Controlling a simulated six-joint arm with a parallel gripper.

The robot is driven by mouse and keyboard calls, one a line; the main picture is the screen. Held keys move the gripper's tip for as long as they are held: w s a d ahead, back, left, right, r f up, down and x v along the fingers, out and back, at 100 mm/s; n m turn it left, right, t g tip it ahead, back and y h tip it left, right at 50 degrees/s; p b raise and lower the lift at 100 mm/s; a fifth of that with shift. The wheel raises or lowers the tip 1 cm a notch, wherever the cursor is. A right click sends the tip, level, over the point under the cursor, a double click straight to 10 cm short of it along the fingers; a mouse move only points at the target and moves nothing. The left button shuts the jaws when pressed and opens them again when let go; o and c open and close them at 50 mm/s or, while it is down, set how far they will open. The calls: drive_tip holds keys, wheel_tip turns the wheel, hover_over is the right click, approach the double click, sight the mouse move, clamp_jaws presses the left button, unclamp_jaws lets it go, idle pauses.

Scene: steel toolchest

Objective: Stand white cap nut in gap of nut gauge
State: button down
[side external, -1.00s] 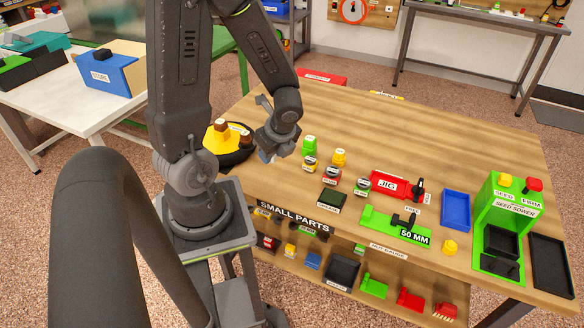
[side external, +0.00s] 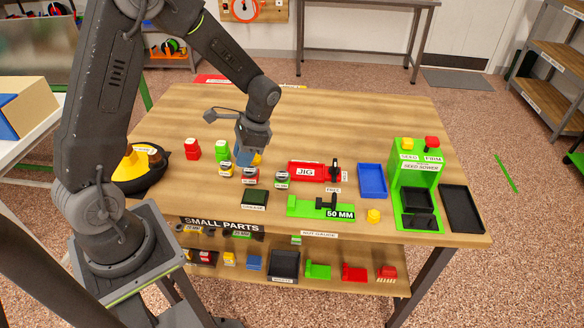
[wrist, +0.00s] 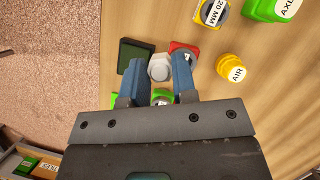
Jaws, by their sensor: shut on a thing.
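My gripper (wrist: 157,84) has two blue fingers around a white, hex-shaped cap nut (wrist: 160,68), which shows between the fingertips in the wrist view. In the side view my gripper (side external: 245,158) hangs above the table, just behind the row of small labelled parts; the nut cannot be made out there. The green nut gauge (side external: 302,207) lies to the right and nearer the front edge, with a black piece on it and a "50 MM" label. The gauge's gap is too small to make out clearly.
Below my gripper stand parts with yellow, red (side external: 251,175) and green (side external: 282,179) bases. Green (side external: 221,150) and red (side external: 192,149) stacks are left. A dark tray (side external: 254,198), red jig (side external: 306,171), blue tray (side external: 372,181) and yellow part (side external: 374,215) surround the gauge.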

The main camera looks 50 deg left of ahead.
drive_tip(key=w+d+f+n+h, duration=0.2)
drive_tip(key=w+d+n, duration=0.2)
drive_tip(key=w+d, duration=0.3)
drive_tip(key=s+a+r+m+y, duration=0.3)
drive_tip(key=r+m, duration=0.2)
drive_tip(key=m, duration=0.4)
hover_over(299, 206)
drive_tip(key=w, duration=0.1)
drive_tip(key=shift+t, duration=0.4)
drive_tip(key=f, duration=0.6)
drive_tip(key=shift+d+f, duration=0.35)
drive_tip(key=shift+f, duration=2.05)
drive_tip(key=shift+f, duration=0.25)
drive_tip(key=shift+f, duration=0.15)
drive_tip(key=c, duration=0.9)
unclamp_jaws()
drive_tip(key=shift+f, duration=0.1)
